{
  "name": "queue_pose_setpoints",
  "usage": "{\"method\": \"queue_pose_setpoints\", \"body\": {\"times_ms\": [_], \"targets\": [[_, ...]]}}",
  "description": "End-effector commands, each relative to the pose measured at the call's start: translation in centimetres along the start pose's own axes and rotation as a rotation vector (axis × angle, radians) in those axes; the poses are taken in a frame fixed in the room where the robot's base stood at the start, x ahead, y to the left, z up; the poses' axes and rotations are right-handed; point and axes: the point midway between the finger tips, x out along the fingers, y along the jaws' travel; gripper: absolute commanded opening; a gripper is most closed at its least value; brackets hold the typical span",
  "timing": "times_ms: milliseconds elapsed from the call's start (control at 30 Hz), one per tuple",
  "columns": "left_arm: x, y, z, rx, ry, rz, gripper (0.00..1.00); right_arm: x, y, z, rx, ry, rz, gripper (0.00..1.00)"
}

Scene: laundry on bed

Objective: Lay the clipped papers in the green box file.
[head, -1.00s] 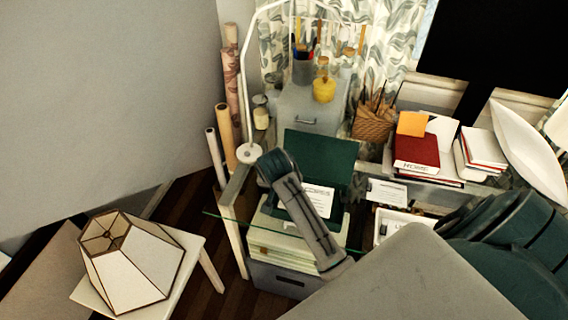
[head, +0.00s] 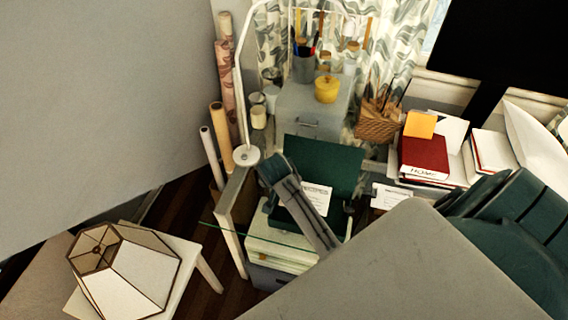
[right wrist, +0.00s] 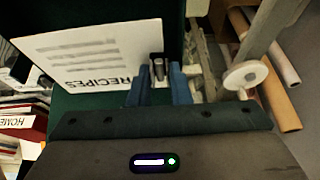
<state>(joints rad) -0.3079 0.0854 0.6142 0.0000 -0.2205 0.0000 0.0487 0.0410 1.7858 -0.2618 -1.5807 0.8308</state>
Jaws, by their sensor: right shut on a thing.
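The green box file stands open on the desk, its lid (head: 322,158) raised at the back in the head view. The clipped papers (head: 317,197), a white sheet, show over the box's tray part. In the right wrist view the papers (right wrist: 95,55) read "RECIPES", with green behind them. My right gripper (right wrist: 158,72) is shut on the clip at the papers' edge, between its blue fingers. In the head view my grey arm link crosses the box and hides the gripper. I cannot tell whether the papers touch the box floor. My left gripper is not in view.
Another white sheet (head: 390,196) lies right of the box. A grey drawer cabinet (head: 312,108) with a yellow pot (head: 327,89) is behind. A lampshade (head: 125,270) sits at lower left.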

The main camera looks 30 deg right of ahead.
Motion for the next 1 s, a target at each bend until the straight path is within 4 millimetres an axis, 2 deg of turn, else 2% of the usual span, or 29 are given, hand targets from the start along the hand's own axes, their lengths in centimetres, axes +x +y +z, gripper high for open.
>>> {"method": "queue_pose_setpoints", "body": {"times_ms": [167,367,700,1000], "targets": [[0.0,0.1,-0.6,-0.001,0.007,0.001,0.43,0.5,0.0,0.2,-0.001,0.000,0.001,0.00],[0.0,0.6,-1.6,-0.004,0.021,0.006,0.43,2.1,0.0,0.8,-0.001,0.000,0.002,0.00],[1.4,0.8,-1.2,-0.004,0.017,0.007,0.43,5.3,0.0,2.1,-0.001,0.001,0.000,0.00],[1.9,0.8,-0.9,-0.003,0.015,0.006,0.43,6.5,0.0,2.7,-0.001,0.001,0.001,0.00]]}}
